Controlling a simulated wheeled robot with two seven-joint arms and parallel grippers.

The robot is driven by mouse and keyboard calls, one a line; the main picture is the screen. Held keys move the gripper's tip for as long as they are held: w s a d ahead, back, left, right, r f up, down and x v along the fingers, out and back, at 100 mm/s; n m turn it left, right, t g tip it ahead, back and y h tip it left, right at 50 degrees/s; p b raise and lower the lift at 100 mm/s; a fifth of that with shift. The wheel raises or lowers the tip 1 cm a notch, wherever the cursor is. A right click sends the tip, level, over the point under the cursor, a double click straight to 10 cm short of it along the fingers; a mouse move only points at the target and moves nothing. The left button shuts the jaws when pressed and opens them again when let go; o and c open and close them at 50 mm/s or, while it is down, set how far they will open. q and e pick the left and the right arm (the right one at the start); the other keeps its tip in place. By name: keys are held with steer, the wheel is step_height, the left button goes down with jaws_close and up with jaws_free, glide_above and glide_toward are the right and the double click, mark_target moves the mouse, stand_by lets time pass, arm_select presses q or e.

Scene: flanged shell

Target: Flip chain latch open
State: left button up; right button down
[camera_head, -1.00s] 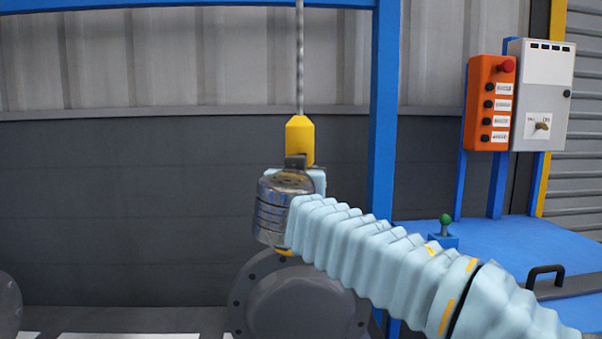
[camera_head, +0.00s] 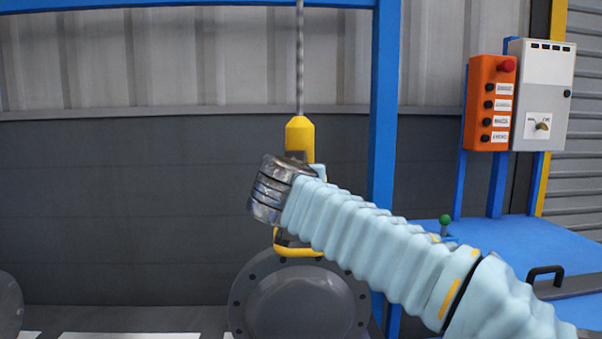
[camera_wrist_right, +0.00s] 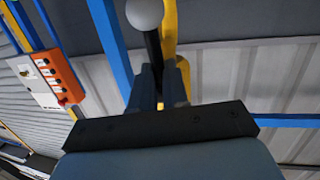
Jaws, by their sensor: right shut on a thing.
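The yellow chain hook block (camera_head: 299,138) hangs on the chain (camera_head: 300,60) in the head view. Its yellow lower loop (camera_head: 292,249) shows below my right wrist, just above the round flanged shell (camera_head: 300,298). My right arm crosses from the lower right, and its wrist hides the middle of the hook. In the right wrist view, my right gripper (camera_wrist_right: 160,88) is shut on the latch lever (camera_wrist_right: 153,47), a dark rod with a grey ball end. The yellow hook (camera_wrist_right: 171,45) is right behind it. My left gripper is not in view.
A blue post (camera_head: 383,120) stands just right of the hook. A blue table (camera_head: 500,250) with a black handle (camera_head: 545,272) and a green knob (camera_head: 445,220) is at the right. Orange (camera_head: 490,103) and grey (camera_head: 542,95) control boxes stand behind it. Space left of the hook is clear.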

steer(key=g, duration=0.1)
steer(key=r+g, duration=0.1)
steer(key=shift+s+g+y+p, duration=0.15)
steer(key=shift+g+y+p, duration=0.15)
steer(key=shift+g+p, duration=0.1)
steer(key=shift+d+r+g, duration=0.15)
steer(key=shift+d+g, duration=0.1)
steer(key=shift+g, duration=0.75)
steer(key=shift+s+a+n+g, duration=0.1)
steer(key=shift+n+g, duration=0.2)
steer(key=shift+n, duration=0.1)
steer(key=shift+a, duration=0.1)
steer(key=c, duration=1.1)
jaws_free()
steer(key=shift+s, duration=0.1)
steer(key=shift+c, duration=0.2)
